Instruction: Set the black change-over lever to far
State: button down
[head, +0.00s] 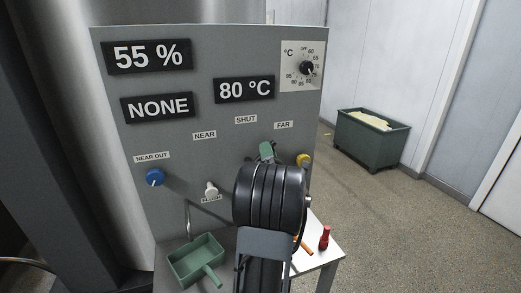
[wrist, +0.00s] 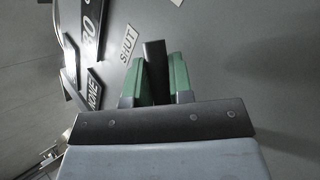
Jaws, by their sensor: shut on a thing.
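The black change-over lever (wrist: 154,62) shows in the wrist view as a dark bar between the two green fingers of my gripper (wrist: 157,75). My gripper is shut on it. In the head view my gripper (head: 266,151) is at the grey panel, below and between the SHUT label (head: 245,119) and the FAR label (head: 284,125). My wrist hides most of the lever and its pivot there. The NEAR label (head: 204,135) is further left. In the wrist view the SHUT label (wrist: 128,44) lies just left of the fingers.
The panel carries a blue knob (head: 155,177), a white flush knob (head: 211,189), a yellow knob (head: 304,160) and a black temperature dial (head: 306,68). Below are a green scoop (head: 196,262) and a red-handled item (head: 324,238). A green bin (head: 371,141) stands at right.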

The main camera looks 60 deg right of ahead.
jog(key=shift+f, duration=0.1)
jog(key=c, duration=1)
grip_release()
jog(key=shift+c, duration=0.2)
jog(key=b+v, duration=0.3)
jog(key=v, duration=1)
jog(key=shift+s+a+f, duration=0.2)
jog(key=shift+a+f, duration=0.05)
